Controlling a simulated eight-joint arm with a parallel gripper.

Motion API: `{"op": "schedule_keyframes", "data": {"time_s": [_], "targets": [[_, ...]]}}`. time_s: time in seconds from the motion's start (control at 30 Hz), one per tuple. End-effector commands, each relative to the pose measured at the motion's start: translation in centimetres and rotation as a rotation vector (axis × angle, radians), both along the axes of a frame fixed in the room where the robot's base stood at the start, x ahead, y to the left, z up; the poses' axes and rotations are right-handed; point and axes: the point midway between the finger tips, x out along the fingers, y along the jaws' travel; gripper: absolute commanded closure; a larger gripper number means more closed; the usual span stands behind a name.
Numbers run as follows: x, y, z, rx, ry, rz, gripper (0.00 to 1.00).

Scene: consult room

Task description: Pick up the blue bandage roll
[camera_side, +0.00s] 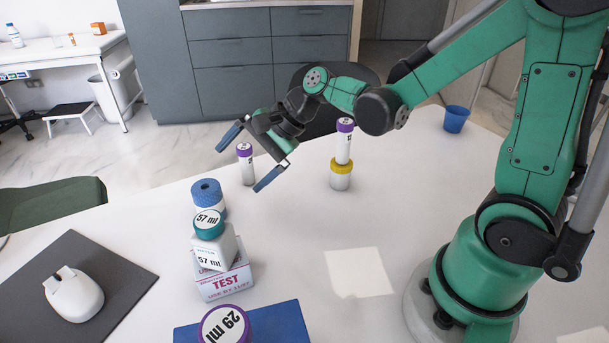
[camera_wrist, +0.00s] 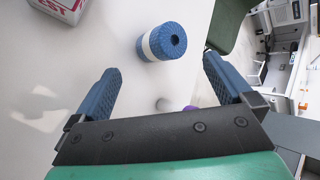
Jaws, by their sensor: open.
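The blue bandage roll (camera_side: 207,194) stands upright on the white table in the side view, behind a bottle with a teal cap. It is blue with a white band around its middle. My gripper (camera_side: 243,162) is open and empty, above the table and up and to the right of the roll. In the wrist view its two blue fingers (camera_wrist: 160,78) are spread wide apart. Nothing touches the roll from the gripper.
The bottle labelled 57 ml (camera_side: 213,246) sits on a TEST box (camera_side: 222,278) in front of the roll. A purple-capped tube (camera_side: 246,165) stands near my fingers. Another tube (camera_side: 344,142) is on a yellow-lidded jar (camera_side: 341,174).

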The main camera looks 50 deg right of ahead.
Motion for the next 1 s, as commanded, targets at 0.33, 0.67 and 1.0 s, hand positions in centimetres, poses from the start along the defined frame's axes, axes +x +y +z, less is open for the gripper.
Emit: {"op": "schedule_keyframes", "data": {"time_s": [0.33, 0.67, 1.0], "targets": [[3.6, 0.4, -4.5, 0.696, 0.364, -0.361, 0.00], [4.3, 1.4, -6.0, 0.846, 0.464, -0.414, 0.00], [6.5, 4.5, -7.5, 0.843, 0.461, -0.415, 0.00]]}}
